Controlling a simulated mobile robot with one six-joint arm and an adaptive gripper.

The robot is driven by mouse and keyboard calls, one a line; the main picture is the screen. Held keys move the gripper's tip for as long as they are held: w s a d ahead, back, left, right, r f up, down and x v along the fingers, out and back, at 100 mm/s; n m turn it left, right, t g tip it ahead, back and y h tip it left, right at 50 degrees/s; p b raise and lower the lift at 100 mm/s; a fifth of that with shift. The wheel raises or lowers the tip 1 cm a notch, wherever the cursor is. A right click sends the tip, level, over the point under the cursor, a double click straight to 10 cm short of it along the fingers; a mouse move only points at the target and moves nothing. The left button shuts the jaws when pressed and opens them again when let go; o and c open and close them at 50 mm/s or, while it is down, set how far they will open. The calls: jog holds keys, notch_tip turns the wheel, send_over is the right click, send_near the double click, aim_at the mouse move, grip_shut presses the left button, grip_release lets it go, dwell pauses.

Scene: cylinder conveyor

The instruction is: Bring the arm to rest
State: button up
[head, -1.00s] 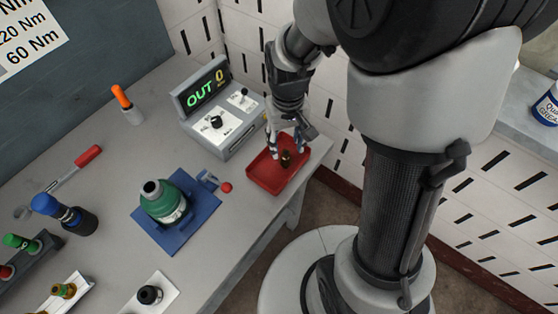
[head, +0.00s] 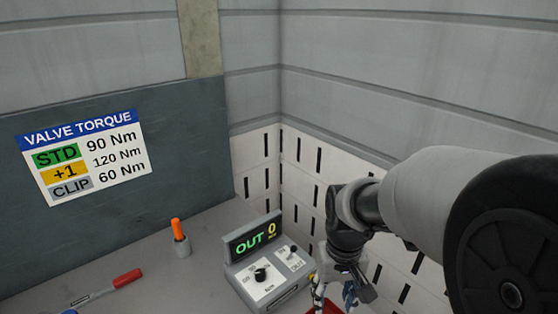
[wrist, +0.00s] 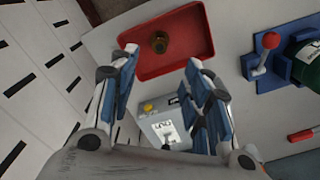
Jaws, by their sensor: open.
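My gripper (wrist: 160,98) is open and empty in the wrist view, its blue-padded fingers spread apart. It is above the near edge of a red tray (wrist: 185,62). A small brown-gold piece (wrist: 159,42) sits in the tray, apart from the fingers. In the head view my gripper (head: 330,295) shows only partly at the bottom edge, beside the control box.
A control box (head: 265,270) reading "OUT 0" stands on the bench, also seen in the wrist view (wrist: 165,128). An orange-handled tool (head: 179,230) stands in a holder. A red-handled tool (head: 127,278) lies on the bench. A blue fixture (wrist: 282,70) holds a green cylinder (wrist: 308,62).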

jog(key=s+r+t, duration=0.4)
jog(key=s+r, duration=0.6)
jog(key=s, duration=0.4)
jog(key=shift+s+r+t, duration=0.3)
jog(key=shift+s+r, duration=0.05)
jog(key=shift+s, duration=0.05)
dwell(0.9)
